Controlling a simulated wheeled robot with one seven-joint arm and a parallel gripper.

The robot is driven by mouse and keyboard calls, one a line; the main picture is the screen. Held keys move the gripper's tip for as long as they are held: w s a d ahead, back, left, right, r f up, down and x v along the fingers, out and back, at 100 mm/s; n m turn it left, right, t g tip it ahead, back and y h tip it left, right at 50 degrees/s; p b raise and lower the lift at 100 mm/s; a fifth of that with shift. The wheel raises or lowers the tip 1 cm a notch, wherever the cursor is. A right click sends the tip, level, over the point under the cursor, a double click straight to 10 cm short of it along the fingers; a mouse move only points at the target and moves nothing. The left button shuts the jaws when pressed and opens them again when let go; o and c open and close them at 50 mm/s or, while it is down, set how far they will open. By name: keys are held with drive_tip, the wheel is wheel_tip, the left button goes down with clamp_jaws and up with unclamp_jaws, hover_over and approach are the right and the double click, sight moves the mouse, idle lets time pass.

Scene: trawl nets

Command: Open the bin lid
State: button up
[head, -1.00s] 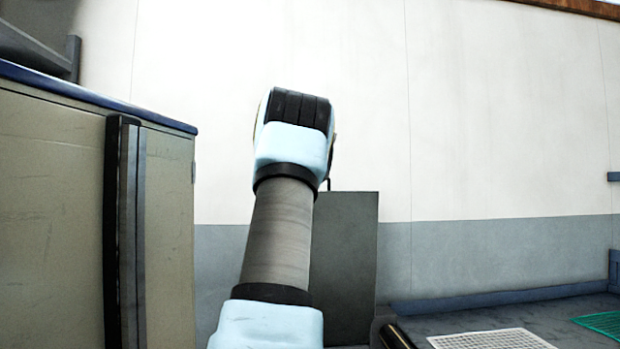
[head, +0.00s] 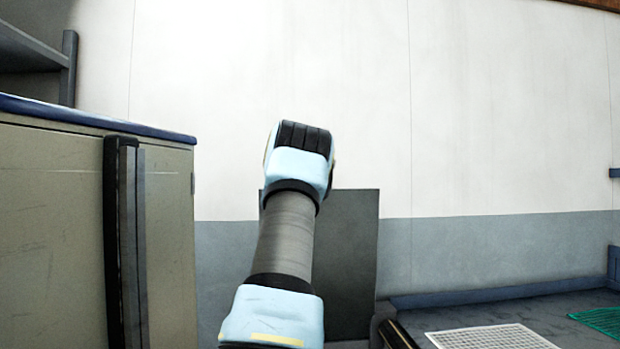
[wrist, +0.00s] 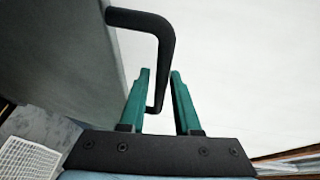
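The bin (head: 350,255) shows in the head view as a dark grey upright box against the wall, partly hidden behind my arm. In the wrist view its grey surface (wrist: 60,60) fills the left side. A black bent bar handle (wrist: 140,20) sticks out from it. My gripper (wrist: 160,72) has two teal fingers spread apart. In the head view my arm hides the fingers and handle.
A beige cabinet (head: 55,230) with a blue top edge and a dark vertical bar stands close on the left. A white grid (head: 490,338) and a green net panel (head: 600,320) lie on the dark surface at lower right. A pale wall (head: 500,110) is behind.

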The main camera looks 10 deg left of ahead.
clamp_jaws()
idle(1.1)
